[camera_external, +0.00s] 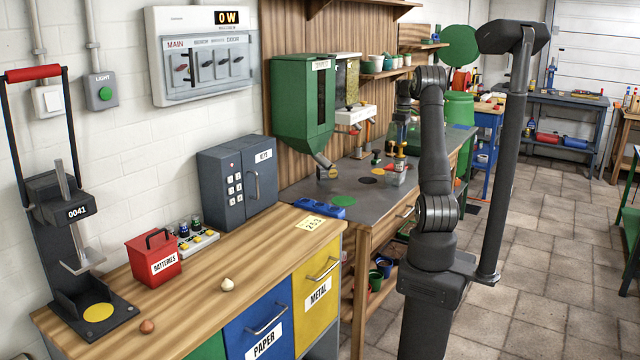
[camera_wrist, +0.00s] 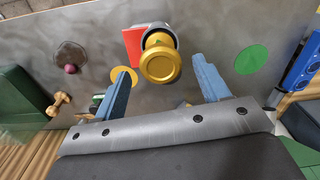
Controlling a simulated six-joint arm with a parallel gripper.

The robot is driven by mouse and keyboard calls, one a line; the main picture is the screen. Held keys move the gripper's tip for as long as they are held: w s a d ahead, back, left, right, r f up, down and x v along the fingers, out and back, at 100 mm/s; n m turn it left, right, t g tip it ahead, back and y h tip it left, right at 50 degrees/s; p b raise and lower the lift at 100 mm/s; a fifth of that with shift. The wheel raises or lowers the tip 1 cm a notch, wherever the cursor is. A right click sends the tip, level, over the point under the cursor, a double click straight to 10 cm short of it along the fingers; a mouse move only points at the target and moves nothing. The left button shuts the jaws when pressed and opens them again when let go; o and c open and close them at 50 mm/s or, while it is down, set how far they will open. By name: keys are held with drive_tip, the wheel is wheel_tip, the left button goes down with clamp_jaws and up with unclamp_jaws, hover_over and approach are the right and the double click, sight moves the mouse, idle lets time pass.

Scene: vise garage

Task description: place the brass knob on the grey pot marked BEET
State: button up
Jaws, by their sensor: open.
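A round brass knob (camera_wrist: 160,64) shows in the wrist view, facing the camera. It lies in line between the two blue fingers of my open gripper (camera_wrist: 166,80), with a gap on each side. A grey rounded vessel (camera_wrist: 168,29) shows behind the knob, mostly covered by it. I cannot tell whether the knob rests on it. No BEET mark is readable. In the external view a small grey pot-like thing (camera_external: 397,178) stands on the grey bench top, left of my arm. My gripper is not clear there.
A red patch (camera_wrist: 132,46), yellow disc (camera_wrist: 123,76), green disc (camera_wrist: 251,59) and dark disc with a purple ball (camera_wrist: 70,60) mark the bench. A green hopper (camera_external: 303,105) stands over the bench, and a blue tray (camera_external: 330,207) lies near its front edge.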

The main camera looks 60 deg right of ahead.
wheel_tip(320, 180, up, 7)
drive_tip(key=shift+r, duration=0.1)
idle(0.4)
drive_tip(key=shift+f, duration=4.3)
